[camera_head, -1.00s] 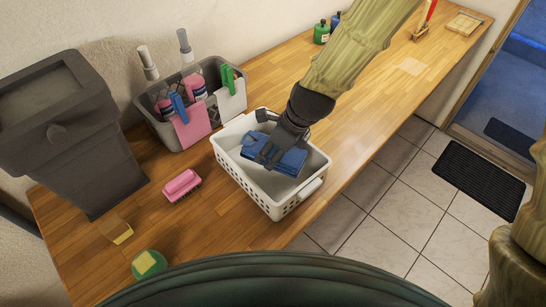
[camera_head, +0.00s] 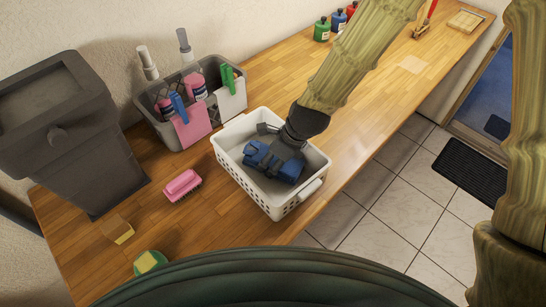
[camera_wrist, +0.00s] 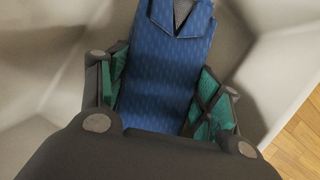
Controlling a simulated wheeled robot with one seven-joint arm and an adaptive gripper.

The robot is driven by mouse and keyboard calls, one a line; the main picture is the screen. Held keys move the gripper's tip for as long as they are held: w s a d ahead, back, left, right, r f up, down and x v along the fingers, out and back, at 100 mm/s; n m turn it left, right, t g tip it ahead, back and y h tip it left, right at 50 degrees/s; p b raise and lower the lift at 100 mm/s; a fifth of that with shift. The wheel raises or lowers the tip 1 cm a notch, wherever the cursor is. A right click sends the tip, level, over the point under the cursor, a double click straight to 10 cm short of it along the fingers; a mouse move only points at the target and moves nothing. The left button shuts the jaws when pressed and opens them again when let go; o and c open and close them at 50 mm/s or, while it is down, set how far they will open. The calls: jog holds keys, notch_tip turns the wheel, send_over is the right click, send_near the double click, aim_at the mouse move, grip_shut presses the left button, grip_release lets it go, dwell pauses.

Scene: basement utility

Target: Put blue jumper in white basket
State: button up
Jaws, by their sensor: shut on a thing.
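The white basket (camera_head: 273,201) stands on the wooden counter, with perforated sides and an open top. The folded blue jumper (camera_head: 259,158) is inside the basket's opening, partly covered by my gripper (camera_head: 275,160). In the wrist view the blue jumper (camera_wrist: 168,72) lies between the two green-padded fingers of my gripper (camera_wrist: 165,95), with its collar at the top. The fingers are shut on it. Pale basket walls surround it there. I cannot tell whether the jumper touches the basket floor.
A grey basket (camera_head: 151,122) with bottles, cloths and clips stands behind. A pink brush (camera_head: 182,185), sponges (camera_head: 117,229) and a dark grey bin (camera_head: 65,130) are to the left. Small bottles (camera_head: 322,30) stand at the back. The counter right of the white basket is clear.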

jog(key=shift+f, duration=0.15)
jog(key=o, duration=0.8)
jog(key=shift+w, duration=0.1)
jog(key=shift+r, duration=0.2)
jog(key=shift+b+v, duration=1.45)
jog(key=shift+v, duration=4.5)
